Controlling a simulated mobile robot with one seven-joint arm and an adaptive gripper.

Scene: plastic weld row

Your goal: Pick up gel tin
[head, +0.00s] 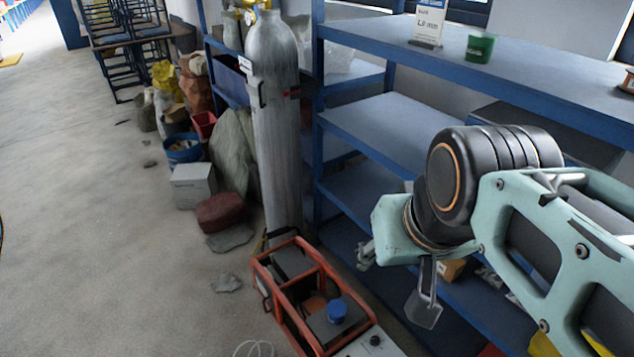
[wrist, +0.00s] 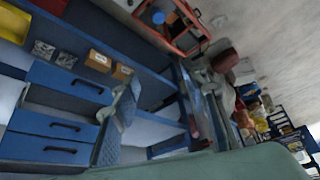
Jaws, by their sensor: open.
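A small green tub (head: 480,47) stands upright on the top of the blue shelf unit, beside a white sign card. A low round brown item (head: 628,82) is partly cut off at the right edge on the same top. I cannot tell for certain which of these, if either, is the gel tin. My gripper (head: 395,284) is open and empty, hanging below the shelf top in front of the lower shelves, well away from both. In the wrist view, the gripper (wrist: 165,112) has nothing between its fingers, and neither item shows there.
The blue shelf unit (head: 575,82) fills the right side. A grey gas cylinder (head: 275,130) and a red-framed machine (head: 318,318) stand left of my arm. Small boxes (wrist: 98,60) and blue drawers (wrist: 50,126) show in the wrist view. The floor (head: 90,240) at left is clear.

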